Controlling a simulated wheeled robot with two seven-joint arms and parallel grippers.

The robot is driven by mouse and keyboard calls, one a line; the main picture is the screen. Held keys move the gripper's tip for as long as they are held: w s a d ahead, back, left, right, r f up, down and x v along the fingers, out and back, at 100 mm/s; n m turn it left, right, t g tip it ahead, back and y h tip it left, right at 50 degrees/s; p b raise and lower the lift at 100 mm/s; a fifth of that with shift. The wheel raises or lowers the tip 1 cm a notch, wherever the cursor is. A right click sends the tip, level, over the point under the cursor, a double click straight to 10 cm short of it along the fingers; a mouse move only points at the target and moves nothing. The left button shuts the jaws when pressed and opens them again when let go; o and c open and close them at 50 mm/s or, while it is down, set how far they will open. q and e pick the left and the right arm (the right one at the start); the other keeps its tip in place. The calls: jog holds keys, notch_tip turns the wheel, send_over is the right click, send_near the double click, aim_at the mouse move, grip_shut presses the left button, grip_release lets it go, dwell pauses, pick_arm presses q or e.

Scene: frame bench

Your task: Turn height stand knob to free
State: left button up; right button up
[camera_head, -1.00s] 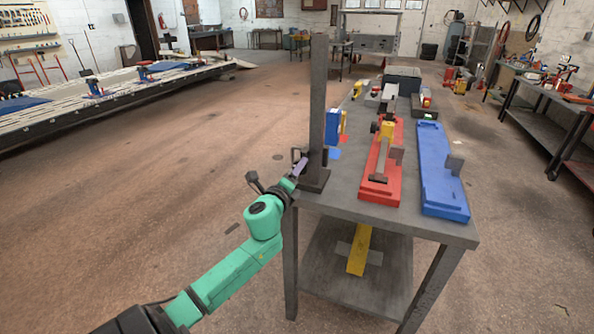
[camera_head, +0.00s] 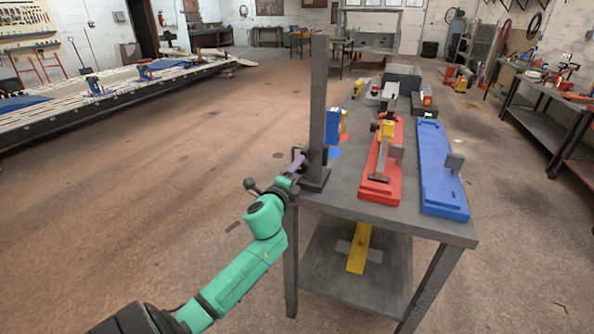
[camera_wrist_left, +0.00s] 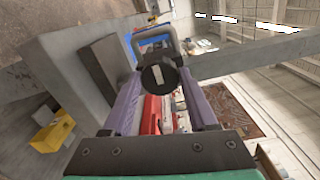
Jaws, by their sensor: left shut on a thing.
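The height stand's dark upright post (camera_head: 318,110) rises from a dark foot at the bench's left edge. A blue part (camera_head: 332,127) shows just behind the post. In the left wrist view, the round black knob (camera_wrist_left: 160,76) has a pale mark running nearly upright. My left gripper (camera_head: 299,162) is beside the lower post, its purple fingers on both sides of the knob, shut on it. The knob is hidden or too small to tell in the head view. My right gripper is not in view.
The grey bench (camera_head: 340,192) carries a red fixture (camera_head: 380,190) and a blue fixture (camera_head: 440,180) right of the stand. Smaller parts and a dark box lie farther back. A yellow piece (camera_head: 357,258) is on the lower shelf. The floor left of the bench is clear.

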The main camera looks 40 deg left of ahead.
pick_arm(q)
jog(key=o, duration=1.4)
jog(key=b+v, duration=0.1)
jog(key=v, duration=1.3)
jog(key=shift+s+d, duration=0.15)
jog(key=shift+s, duration=0.15)
